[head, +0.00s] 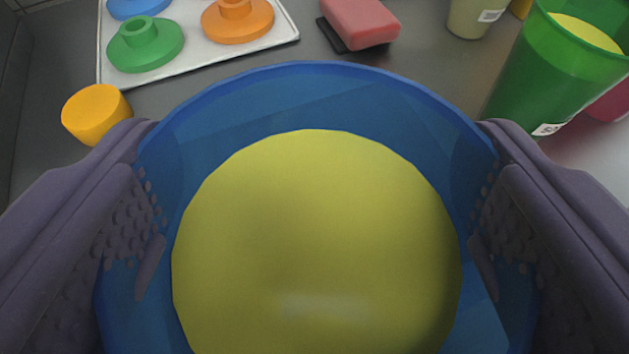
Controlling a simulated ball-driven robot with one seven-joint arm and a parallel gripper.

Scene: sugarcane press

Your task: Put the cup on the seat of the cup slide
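A large blue cup (310,85) fills the lower middle of the head view, seen from above into its mouth. A yellow surface, like a liquid or filling (315,240), shows inside it. My gripper (315,215) has its two purple fingers on the left and right sides of the cup, pressed against its wall. The cup's underside is hidden, so I cannot tell whether it rests on anything. I cannot make out the cup slide or its seat in this view.
A white tray (190,66) at the upper left holds green (146,46), orange (238,22) and blue (138,6) flanged pieces. A yellow cylinder (96,113) stands left. A pink sponge-like block (360,22) lies at the back. A green cup (550,75) stands right, near a beige cup (474,16).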

